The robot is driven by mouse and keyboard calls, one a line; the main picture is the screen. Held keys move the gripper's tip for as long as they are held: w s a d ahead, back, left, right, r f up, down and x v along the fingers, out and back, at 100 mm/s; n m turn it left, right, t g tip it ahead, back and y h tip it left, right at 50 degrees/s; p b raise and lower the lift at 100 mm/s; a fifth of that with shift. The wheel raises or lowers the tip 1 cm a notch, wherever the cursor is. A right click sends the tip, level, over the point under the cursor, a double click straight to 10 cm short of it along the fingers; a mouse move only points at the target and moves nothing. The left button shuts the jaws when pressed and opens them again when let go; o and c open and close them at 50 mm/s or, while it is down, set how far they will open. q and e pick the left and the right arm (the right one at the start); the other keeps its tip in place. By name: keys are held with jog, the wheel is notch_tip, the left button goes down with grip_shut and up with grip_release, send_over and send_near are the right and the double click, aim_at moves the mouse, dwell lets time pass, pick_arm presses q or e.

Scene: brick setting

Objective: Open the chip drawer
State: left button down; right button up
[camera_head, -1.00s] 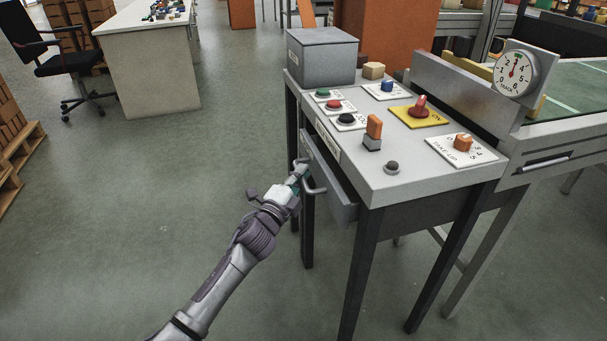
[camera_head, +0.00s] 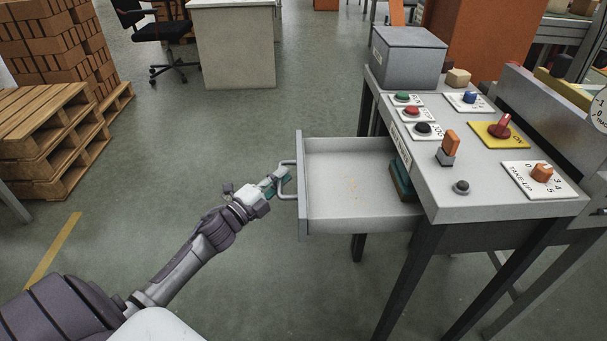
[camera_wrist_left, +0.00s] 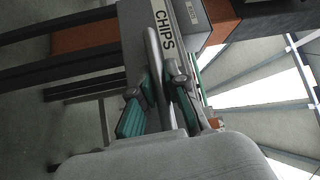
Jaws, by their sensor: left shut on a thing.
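The chip drawer (camera_head: 345,212) stands pulled well out to the left from under the control desk (camera_head: 460,207). Its inside shows, pale and mostly bare, with a green item (camera_head: 403,181) at the desk end. My left gripper (camera_head: 275,183) is at the drawer's front, shut on the bar handle (camera_head: 287,180). In the left wrist view the gripper's green-padded fingers (camera_wrist_left: 158,92) sit on either side of the handle (camera_wrist_left: 153,70), below a label reading CHIPS (camera_wrist_left: 164,30). My right gripper is not in view.
The desk top carries buttons, a red lever (camera_head: 501,127), an orange switch (camera_head: 449,145) and a grey box (camera_head: 407,57). Pallets of bricks (camera_head: 50,140) stand at the left, with a chair (camera_head: 165,40) farther back. The floor left of the drawer is clear.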

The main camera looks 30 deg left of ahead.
pick_arm(q)
jog(key=shift+s+a, duration=0.75)
jog(key=shift+a, duration=0.3)
jog(key=c, duration=1.2)
grip_release()
jog(key=v, duration=1.2)
